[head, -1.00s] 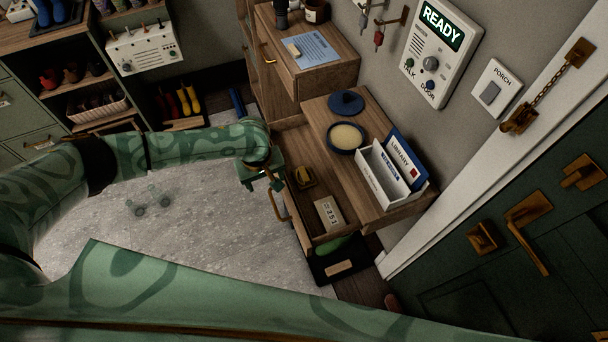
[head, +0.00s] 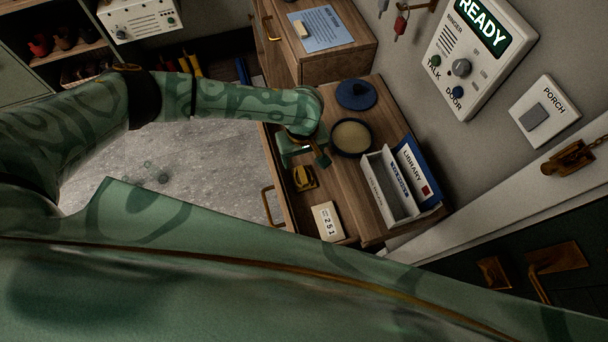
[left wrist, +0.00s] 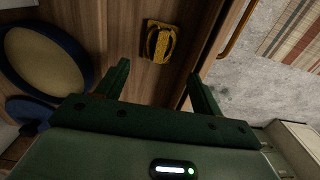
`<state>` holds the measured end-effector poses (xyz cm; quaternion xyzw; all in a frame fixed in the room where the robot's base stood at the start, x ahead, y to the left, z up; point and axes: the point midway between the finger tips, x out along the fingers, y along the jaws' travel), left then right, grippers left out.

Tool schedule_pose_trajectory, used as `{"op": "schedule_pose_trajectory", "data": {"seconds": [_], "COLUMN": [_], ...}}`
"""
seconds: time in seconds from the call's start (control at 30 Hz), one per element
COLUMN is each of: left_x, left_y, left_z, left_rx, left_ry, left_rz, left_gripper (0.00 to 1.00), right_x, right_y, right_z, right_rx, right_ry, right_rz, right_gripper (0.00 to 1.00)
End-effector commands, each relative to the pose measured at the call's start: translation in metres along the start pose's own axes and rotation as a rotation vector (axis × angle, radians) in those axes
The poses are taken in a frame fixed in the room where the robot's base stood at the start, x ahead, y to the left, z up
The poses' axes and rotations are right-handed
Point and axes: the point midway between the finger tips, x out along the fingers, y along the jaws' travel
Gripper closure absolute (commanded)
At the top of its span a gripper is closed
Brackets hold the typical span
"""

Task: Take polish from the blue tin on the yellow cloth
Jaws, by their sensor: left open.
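The yellow cloth (head: 304,177) is a small folded yellow bundle in the open drawer. It also shows in the left wrist view (left wrist: 159,42), just beyond my fingertips. The round blue tin (head: 352,137) stands open on the wooden top, full of pale cream polish; it shows at the left of the wrist view (left wrist: 87,66). Its blue lid (head: 356,94) lies behind it. My left gripper (head: 303,157) is open and empty, above the drawer between the tin and the cloth, apparently touching neither. In the wrist view its fingers (left wrist: 158,72) point toward the cloth. My right gripper is out of view.
A white holder (head: 389,192) with a LIBRARY card stands right of the tin. A numbered block (head: 326,222) lies in the drawer's near end. A wooden cabinet (head: 345,50) with a blue sheet is behind. The wall and door close off the right.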

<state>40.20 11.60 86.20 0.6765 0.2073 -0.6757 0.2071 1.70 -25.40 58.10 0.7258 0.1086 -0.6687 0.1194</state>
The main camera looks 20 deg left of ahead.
Motion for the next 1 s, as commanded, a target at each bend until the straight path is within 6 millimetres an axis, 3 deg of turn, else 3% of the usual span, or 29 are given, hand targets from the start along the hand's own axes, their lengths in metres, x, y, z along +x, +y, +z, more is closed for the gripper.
{"op": "schedule_pose_trajectory", "data": {"seconds": [0.03, 0.1, 0.43, 0.7, 0.93, 1.0], "left_x": [0.019, 0.033, 0.06, 0.103, 0.102, 0.102], "left_y": [0.0, 0.0, 0.0, -0.002, -0.001, -0.001], "left_z": [0.0, 0.001, 0.001, 0.004, 0.004, 0.004], "left_rx": [0.001, 0.0, 0.001, 0.0, 0.0, 0.0], "left_ry": [-0.001, -0.002, 0.0, 0.0, 0.001, 0.001], "left_rz": [-0.003, -0.001, 0.001, -0.001, 0.001, 0.001], "left_gripper": [0.33, 0.33, 0.33, 0.33, 0.33, 0.49], "right_x": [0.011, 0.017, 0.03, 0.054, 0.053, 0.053], "right_y": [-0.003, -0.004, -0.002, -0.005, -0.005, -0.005], "right_z": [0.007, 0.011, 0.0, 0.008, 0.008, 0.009], "right_rx": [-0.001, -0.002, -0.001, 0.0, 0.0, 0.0], "right_ry": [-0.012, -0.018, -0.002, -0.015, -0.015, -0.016], "right_rz": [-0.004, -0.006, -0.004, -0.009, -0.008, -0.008], "right_gripper": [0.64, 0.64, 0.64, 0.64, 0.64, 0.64]}}
